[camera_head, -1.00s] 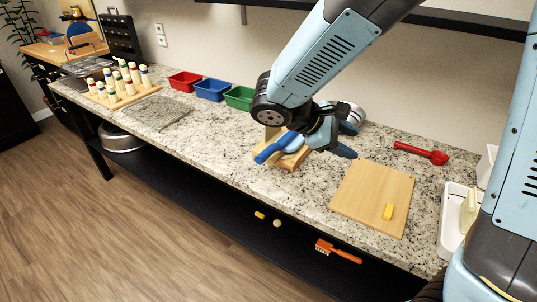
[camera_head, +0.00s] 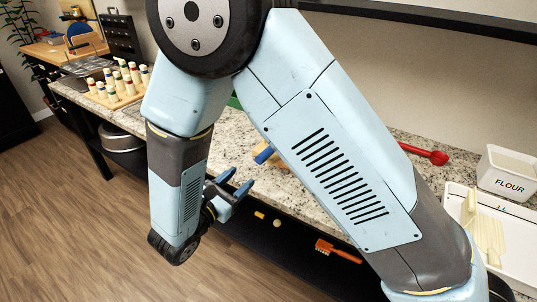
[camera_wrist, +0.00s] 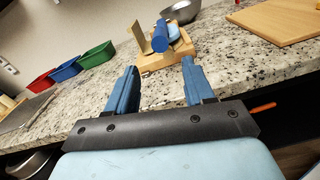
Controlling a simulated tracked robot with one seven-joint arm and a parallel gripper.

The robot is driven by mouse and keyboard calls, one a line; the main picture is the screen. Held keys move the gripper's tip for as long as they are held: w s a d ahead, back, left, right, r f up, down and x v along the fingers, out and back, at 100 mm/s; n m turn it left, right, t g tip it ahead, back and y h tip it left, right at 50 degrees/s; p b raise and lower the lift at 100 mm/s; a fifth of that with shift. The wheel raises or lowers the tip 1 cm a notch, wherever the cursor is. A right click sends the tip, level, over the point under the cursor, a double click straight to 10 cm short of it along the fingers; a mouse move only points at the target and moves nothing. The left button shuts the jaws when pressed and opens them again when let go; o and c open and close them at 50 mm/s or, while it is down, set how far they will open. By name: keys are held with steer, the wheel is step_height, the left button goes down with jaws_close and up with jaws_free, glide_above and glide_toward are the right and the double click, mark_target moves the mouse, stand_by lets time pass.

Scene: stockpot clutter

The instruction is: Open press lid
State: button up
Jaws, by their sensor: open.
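The press (camera_wrist: 152,62) stands on the granite counter, ahead of my gripper in the wrist view. It has a wooden base, an upright tan board and a blue rounded bar, with a pale blue part beside the bar. In the head view my arm hides most of the press, and only a bit of its blue and wood (camera_head: 264,155) shows. I cannot tell how its lid stands. My gripper (camera_wrist: 158,70) is open and empty, apart from the press, with its two blue fingers pointing toward it. In the head view my gripper (camera_head: 236,182) is at the counter's front edge.
Red (camera_wrist: 33,81), blue (camera_wrist: 66,70) and green (camera_wrist: 97,54) bins sit along the wall, left of the press. A metal bowl (camera_wrist: 180,11) is behind it. A cutting board (camera_wrist: 282,20) lies to the right. An orange brush (camera_head: 337,251) lies on the lower shelf.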

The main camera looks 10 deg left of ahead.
mark_target(267, 154)
steer(key=x, duration=1.3)
steer(key=shift+w+d, duration=0.2)
steer(key=shift+w, duration=0.05)
steer(key=shift+c, duration=0.3)
jaws_close()
